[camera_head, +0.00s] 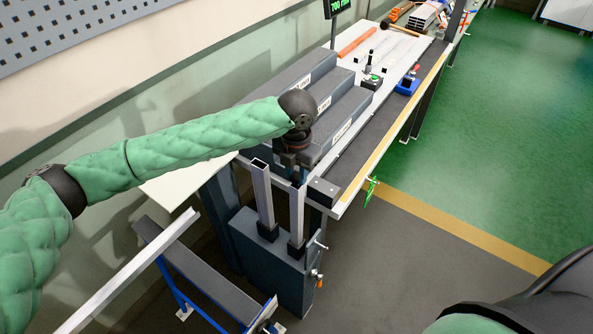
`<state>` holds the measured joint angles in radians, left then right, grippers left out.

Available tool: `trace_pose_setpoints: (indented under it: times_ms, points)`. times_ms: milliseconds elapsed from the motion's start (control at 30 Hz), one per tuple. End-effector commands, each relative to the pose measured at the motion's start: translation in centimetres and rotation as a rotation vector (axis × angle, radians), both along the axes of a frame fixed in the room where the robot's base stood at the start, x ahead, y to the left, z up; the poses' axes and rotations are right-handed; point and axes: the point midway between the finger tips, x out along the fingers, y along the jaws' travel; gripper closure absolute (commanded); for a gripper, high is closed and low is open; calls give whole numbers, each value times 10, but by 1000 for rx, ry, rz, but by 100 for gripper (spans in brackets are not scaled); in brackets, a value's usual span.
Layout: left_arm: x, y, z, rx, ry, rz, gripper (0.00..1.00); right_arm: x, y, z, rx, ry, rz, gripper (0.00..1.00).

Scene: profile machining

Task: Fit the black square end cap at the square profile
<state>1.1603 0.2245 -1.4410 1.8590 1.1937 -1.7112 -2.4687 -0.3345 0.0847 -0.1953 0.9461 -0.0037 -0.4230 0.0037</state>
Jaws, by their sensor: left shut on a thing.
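Two upright metal square profiles stand in dark sockets on a grey block: a left one (263,200) with an open top, and a right one (297,212). My left gripper (296,176) points down right at the top of the right profile. It is shut on a small dark piece, apparently the black square end cap, which hardly stands out from the dark fingers. The top of the right profile is hidden by the gripper, so I cannot tell whether the cap is seated in it. My right gripper is out of view.
Grey labelled bins (345,120) stand on the workbench (425,68) just behind my left gripper. A dark box (323,192) sits at the bench corner close to the right profile. A blue-framed rack (215,280) stands at lower left. The floor at right is clear.

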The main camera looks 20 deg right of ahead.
Motion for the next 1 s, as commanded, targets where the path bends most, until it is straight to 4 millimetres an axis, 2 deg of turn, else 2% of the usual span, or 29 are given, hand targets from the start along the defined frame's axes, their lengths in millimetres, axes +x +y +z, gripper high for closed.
trace_pose_setpoints:
  times_ms: [300, 800, 1000]
  points:
    - [0, 0, -7, 0, 0, 0, 95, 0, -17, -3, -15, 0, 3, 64]
    - [0, 0, -17, 1, 1, 0, 95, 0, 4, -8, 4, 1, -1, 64]
    - [0, 0, -21, 1, 1, 0, 95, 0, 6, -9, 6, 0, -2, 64]
